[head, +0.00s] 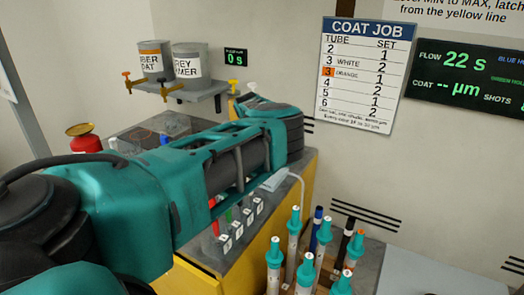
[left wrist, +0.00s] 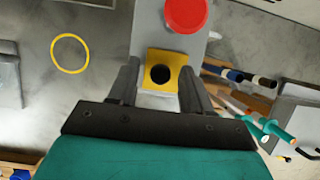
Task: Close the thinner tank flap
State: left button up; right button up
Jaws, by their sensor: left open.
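I cannot pick out the thinner tank flap for sure in either view. In the left wrist view my left gripper (left wrist: 159,68) is open, with nothing between its fingers. My right gripper is in neither view.
A red can (head: 86,143) with a yellow top stands at the left. Two labelled pots (head: 188,66) sit on a wall shelf (head: 203,91). Several teal-capped tubes (head: 306,272) stand upright at the front right.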

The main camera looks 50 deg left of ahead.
pick_arm(q)
jog(key=v, duration=1.3)
jog(key=shift+f, duration=0.1)
